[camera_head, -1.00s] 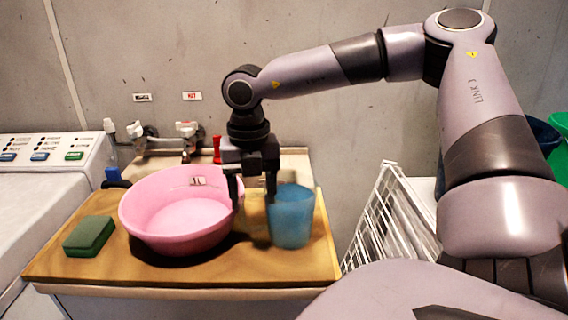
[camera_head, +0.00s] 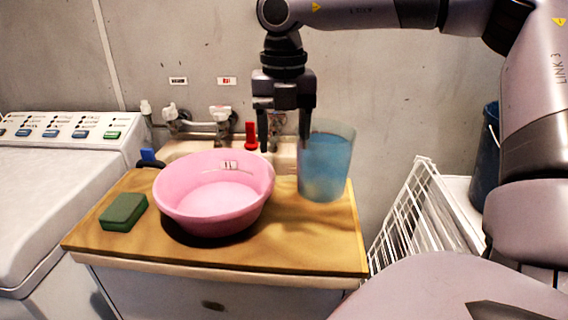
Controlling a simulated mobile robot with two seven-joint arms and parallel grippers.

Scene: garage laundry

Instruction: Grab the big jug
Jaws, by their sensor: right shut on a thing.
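The big jug (camera_head: 326,168) is a translucent blue, roughly upright vessel on the right of the head view. It hangs above the right part of the wooden board. My right gripper (camera_head: 284,138) points down from above, at the jug's left side. It is shut on the jug; the exact part between the fingers is hard to make out, possibly the handle. My left gripper is not in view.
A pink basin (camera_head: 214,200) stands on the wooden board (camera_head: 290,252) just left of the jug. A green sponge (camera_head: 124,212) lies farther left. Taps and pipes (camera_head: 205,122) line the wall behind. A white wire rack (camera_head: 415,215) stands at right.

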